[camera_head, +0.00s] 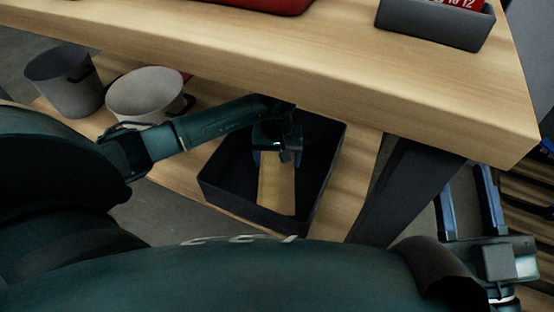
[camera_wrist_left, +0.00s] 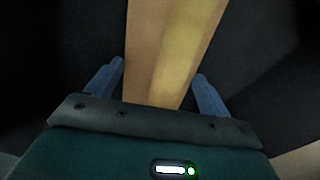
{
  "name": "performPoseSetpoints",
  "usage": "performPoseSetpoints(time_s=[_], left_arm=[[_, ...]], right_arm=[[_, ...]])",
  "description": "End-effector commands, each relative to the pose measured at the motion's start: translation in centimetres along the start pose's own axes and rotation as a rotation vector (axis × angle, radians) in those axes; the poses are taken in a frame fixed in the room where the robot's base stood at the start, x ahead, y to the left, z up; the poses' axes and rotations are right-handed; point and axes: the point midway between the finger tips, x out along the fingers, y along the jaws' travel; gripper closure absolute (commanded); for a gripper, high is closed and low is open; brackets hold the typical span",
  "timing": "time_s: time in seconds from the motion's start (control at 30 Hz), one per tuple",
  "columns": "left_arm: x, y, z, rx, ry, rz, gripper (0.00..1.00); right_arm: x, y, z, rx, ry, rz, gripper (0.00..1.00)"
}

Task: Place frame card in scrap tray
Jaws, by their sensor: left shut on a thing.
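The frame card (camera_head: 277,188) is a flat tan strip inside the black scrap tray (camera_head: 222,198), which stands on the lower shelf. My left gripper (camera_head: 272,157) reaches into the tray and is shut on one end of the frame card. In the left wrist view the card (camera_wrist_left: 170,50) runs away from between the blue fingertips of my left gripper (camera_wrist_left: 160,82). Whether the card touches the tray floor I cannot tell. My right gripper (camera_head: 468,203) is open and empty at the right, its blue fingers wide apart.
A grey bucket (camera_head: 64,82) and a pale bucket (camera_head: 145,92) stand left of the tray. The wooden tabletop (camera_head: 300,50) overhangs the shelf. On it are a grey bin (camera_head: 432,25) with a red item and a red tray (camera_head: 270,5). A dark table leg (camera_head: 405,185) stands right of the tray.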

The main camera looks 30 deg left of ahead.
Motion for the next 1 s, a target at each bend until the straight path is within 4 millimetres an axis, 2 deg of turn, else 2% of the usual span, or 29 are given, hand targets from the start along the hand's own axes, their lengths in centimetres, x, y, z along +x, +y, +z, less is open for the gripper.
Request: performPoseSetpoints(time_s=[0.27,0.3,0.53,0.83,0.93,1.0], left_arm=[[0.3,0.0,0.0,0.0,0.001,0.0,0.41],[0.3,0.0,0.0,0.0,0.001,0.001,0.18],[0.2,0.0,0.0,0.0,0.001,0.0,0.0],[-0.2,0.0,0.0,0.0,0.0,0.001,0.0],[-1.6,0.0,-0.1,0.002,0.004,0.002,0.0],[-3.0,0.0,-0.1,0.002,0.005,0.001,0.0]], right_arm=[[0.1,0.1,-0.1,-0.011,0.016,-0.001,0.64],[0.2,0.1,-0.3,-0.017,0.026,-0.002,0.64],[0.3,0.2,-0.4,-0.017,0.026,-0.002,0.64],[0.4,0.2,-0.7,-0.015,0.021,-0.002,0.64],[0.2,0.1,-0.4,0.008,-0.017,0.001,0.64],[-0.7,-0.5,0.7,0.055,-0.093,0.01,0.64]])
